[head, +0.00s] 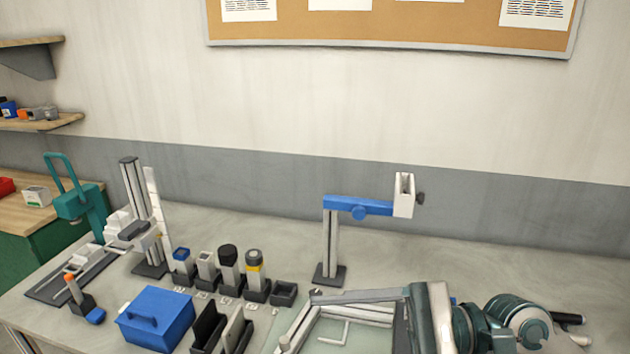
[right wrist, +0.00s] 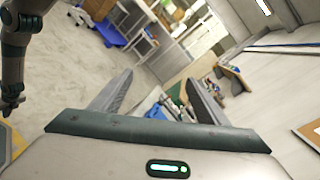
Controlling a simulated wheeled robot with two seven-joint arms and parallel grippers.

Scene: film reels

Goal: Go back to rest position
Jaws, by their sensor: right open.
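The task names no object apart from my own arms. My right gripper (head: 330,302) reaches in from the lower right of the head view, its fingers toward the left over the bench. In the right wrist view the two fingers (right wrist: 158,88) stand wide apart with nothing held between them. My left gripper does not show in the head view.
The bench (head: 500,268) is bare at the back right. A blue-armed stand (head: 358,208) rises behind my right gripper. A blue box (head: 155,318), several holders with bottle-like items (head: 228,268) and a teal tool (head: 75,203) are to the left.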

